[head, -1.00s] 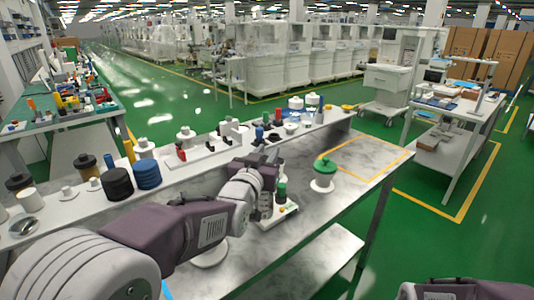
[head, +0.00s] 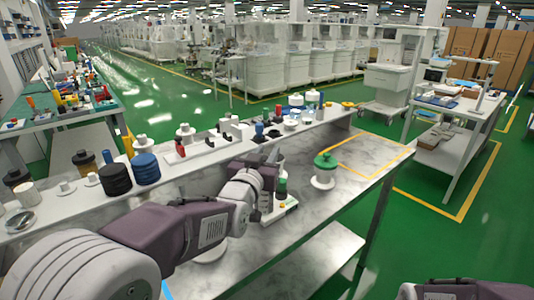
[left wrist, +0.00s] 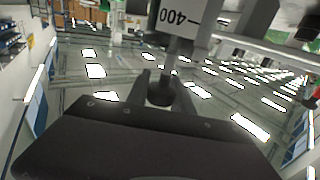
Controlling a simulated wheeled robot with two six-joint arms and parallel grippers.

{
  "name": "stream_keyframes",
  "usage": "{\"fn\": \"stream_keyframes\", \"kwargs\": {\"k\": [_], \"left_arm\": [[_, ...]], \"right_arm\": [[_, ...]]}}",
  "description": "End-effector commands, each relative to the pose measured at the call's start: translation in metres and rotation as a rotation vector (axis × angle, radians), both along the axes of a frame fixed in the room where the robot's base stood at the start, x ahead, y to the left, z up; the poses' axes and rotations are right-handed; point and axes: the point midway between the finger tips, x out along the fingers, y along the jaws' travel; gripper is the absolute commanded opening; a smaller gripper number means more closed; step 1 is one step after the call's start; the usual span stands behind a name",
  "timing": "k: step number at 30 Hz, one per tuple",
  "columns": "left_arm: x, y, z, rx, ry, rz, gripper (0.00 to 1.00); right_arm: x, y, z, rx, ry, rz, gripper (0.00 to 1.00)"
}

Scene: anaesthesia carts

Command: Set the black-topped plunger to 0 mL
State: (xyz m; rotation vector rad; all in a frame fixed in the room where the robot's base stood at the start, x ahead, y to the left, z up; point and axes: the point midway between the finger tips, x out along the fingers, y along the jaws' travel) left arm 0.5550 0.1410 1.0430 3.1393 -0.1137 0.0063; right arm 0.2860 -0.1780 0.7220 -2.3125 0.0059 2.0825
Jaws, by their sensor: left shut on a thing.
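In the left wrist view, the black plunger top (left wrist: 160,91) sits between the fingertips of my left gripper (left wrist: 162,97). The gripper is shut on it. In the head view my left gripper (head: 272,170) is over the workbench, and the plunger is hidden or too small to tell there. My right gripper is outside the frames; only part of that arm shows at the lower right.
A white spool-shaped thing with a green top (head: 325,162) stands on the marble bench (head: 300,220), right of my left gripper. A raised shelf (head: 165,190) with several parts runs behind.

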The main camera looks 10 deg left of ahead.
Motion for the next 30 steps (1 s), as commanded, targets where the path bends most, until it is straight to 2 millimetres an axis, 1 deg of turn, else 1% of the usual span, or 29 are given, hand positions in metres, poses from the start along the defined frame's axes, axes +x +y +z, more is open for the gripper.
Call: {"fn": "stream_keyframes", "kwargs": {"k": [1, 3, 5, 8, 12, 13, 15, 25, 28, 30], "left_arm": [[0.000, 0.000, -0.021, 0.000, 0.005, 0.000, 0.00], [0.000, 0.000, -0.031, 0.000, 0.005, 0.000, 0.00], [0.000, 0.000, -0.032, 0.000, 0.004, 0.000, 0.00], [0.000, 0.000, -0.029, 0.001, 0.008, -0.001, 0.00], [0.000, 0.000, -0.031, 0.001, 0.012, -0.001, 0.00], [0.000, 0.000, -0.031, 0.001, 0.013, -0.001, 0.33], [0.000, 0.000, -0.031, 0.001, 0.013, -0.001, 0.50], [-0.002, 0.000, -0.028, 0.000, 0.005, 0.000, 0.50], [-0.013, 0.001, -0.027, 0.000, 0.004, 0.000, 0.50], [-0.026, 0.002, -0.027, 0.000, 0.004, 0.000, 0.50]], "right_arm": [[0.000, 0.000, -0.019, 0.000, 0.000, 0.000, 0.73], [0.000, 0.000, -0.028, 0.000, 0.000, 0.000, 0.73], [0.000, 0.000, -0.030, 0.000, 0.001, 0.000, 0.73], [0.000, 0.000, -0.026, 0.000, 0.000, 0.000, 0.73], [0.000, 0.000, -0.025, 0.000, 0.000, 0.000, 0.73], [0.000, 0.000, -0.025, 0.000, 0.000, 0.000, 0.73], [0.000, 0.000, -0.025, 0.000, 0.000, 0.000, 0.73], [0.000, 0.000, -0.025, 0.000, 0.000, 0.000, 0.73], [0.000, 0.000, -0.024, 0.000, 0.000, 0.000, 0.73], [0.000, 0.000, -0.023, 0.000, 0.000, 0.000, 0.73]]}}
